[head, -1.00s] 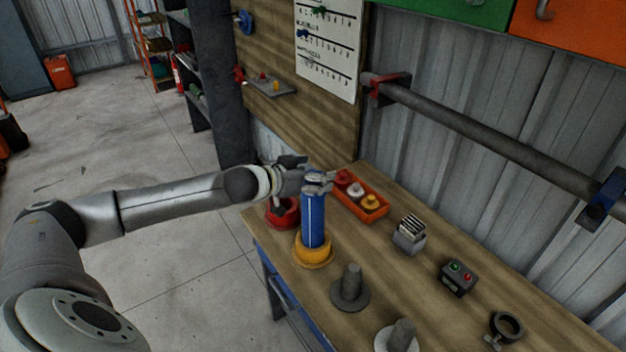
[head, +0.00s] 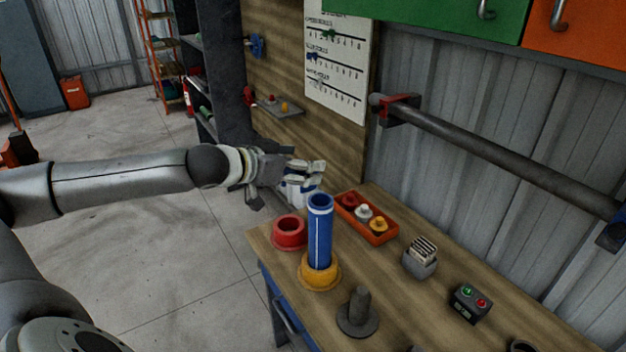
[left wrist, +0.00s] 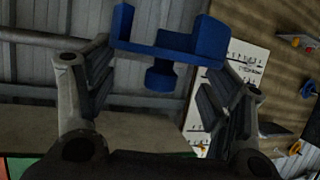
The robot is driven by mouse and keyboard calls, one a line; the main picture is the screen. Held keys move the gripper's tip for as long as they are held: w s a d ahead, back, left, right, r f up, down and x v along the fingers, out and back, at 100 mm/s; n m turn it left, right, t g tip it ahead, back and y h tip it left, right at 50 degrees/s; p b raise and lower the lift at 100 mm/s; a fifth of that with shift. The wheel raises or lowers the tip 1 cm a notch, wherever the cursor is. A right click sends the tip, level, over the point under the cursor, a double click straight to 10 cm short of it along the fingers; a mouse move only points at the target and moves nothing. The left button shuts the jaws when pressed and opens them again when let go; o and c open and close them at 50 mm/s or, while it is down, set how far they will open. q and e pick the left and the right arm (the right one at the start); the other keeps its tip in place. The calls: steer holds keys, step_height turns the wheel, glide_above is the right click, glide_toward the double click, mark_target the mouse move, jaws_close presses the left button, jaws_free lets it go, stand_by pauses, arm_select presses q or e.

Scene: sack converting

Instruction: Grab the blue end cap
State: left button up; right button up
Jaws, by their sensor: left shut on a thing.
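My left gripper (head: 306,177) is above the far end of the bench, just behind and to the left of the blue tube's top in the head view. It is shut on the blue end cap (left wrist: 170,45), which shows between its fingers in the left wrist view as a blue piece with raised sides and a round stub. In the head view the fingers largely hide the cap. The blue tube (head: 320,232) stands upright in a yellow base (head: 320,274), with its top rim in view. My right gripper is not in view.
A red ring-shaped piece (head: 290,230) sits left of the tube. An orange tray (head: 378,238) with red, white and yellow pieces is to the right. A grey post (head: 358,310), a slotted block (head: 420,262) and a button box (head: 468,302) stand nearer. A pipe (head: 500,148) runs along the wall.

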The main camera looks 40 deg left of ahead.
arm_select(q)
steer(key=a+b+v, duration=0.1)
steer(key=b+v, duration=0.1)
steer(key=v, duration=0.6)
steer(key=shift+a+r+b, duration=0.2)
steer(key=shift+a+b, duration=0.15)
